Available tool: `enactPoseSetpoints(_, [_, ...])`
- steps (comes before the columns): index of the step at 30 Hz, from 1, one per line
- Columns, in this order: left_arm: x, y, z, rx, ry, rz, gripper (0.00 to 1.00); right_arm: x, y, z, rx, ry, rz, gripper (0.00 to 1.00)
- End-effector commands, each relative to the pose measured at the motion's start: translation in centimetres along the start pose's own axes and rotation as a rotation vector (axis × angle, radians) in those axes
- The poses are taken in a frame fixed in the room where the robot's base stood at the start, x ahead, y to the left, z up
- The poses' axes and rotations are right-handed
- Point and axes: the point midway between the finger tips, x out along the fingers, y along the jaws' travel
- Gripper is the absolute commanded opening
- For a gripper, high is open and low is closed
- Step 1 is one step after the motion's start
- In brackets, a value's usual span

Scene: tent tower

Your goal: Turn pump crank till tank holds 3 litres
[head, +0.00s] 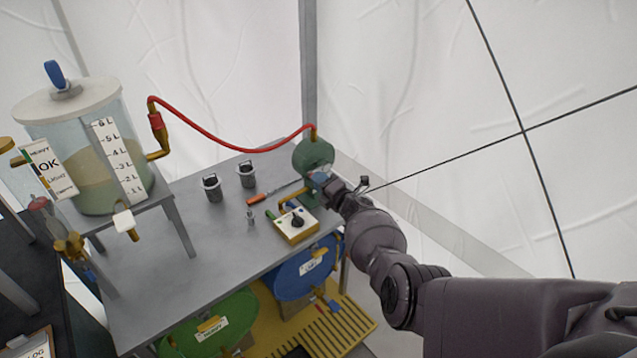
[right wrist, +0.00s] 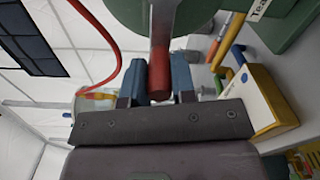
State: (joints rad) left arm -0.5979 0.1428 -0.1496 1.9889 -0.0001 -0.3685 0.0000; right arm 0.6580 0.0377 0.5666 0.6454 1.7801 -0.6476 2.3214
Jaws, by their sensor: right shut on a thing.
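The pump (head: 313,154) is a round green body at the table's far right corner; part of it also shows in the right wrist view (right wrist: 200,12). Its crank has a grey arm and a red grip (right wrist: 160,84). My right gripper (head: 319,180), with blue fingers, is shut on the red grip. In the head view the gripper hides most of the crank. The clear tank (head: 85,125) stands on a raised stand at left, with tan liquid in its lower part. Its white litre scale (head: 118,160) faces me; the exact level is hard to read. My left gripper is not in view.
A red hose (head: 215,147) arches from the tank's brass fitting to the pump. A yellow-cream box with a black knob (head: 296,224), a screwdriver (head: 272,193) and two dark canisters (head: 212,188) sit near the pump. Blue (head: 301,270) and green (head: 208,325) drums stand below.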

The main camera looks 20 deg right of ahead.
Motion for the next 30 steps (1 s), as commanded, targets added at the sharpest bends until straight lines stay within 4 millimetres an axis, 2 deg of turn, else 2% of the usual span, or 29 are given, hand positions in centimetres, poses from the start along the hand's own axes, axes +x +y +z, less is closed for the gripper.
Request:
enactPoseSetpoints(8, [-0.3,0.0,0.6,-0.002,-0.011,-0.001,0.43,0.0,0.0,0.0,0.000,0.000,0.000,0.00])
enactPoseSetpoints(9, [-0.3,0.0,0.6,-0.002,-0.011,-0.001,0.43,0.0,0.0,0.0,0.000,0.000,0.000,0.31])
enactPoseSetpoints(13, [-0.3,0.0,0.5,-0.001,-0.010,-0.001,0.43,0.0,0.0,0.0,-0.001,0.000,0.000,0.50])
enactPoseSetpoints(23, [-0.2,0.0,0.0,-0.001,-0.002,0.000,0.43,-0.2,0.0,0.1,-0.001,-0.001,0.000,0.50])
enactPoseSetpoints(30, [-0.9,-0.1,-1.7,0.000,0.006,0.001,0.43,-2.7,0.2,0.1,-0.002,0.000,-0.001,0.50])
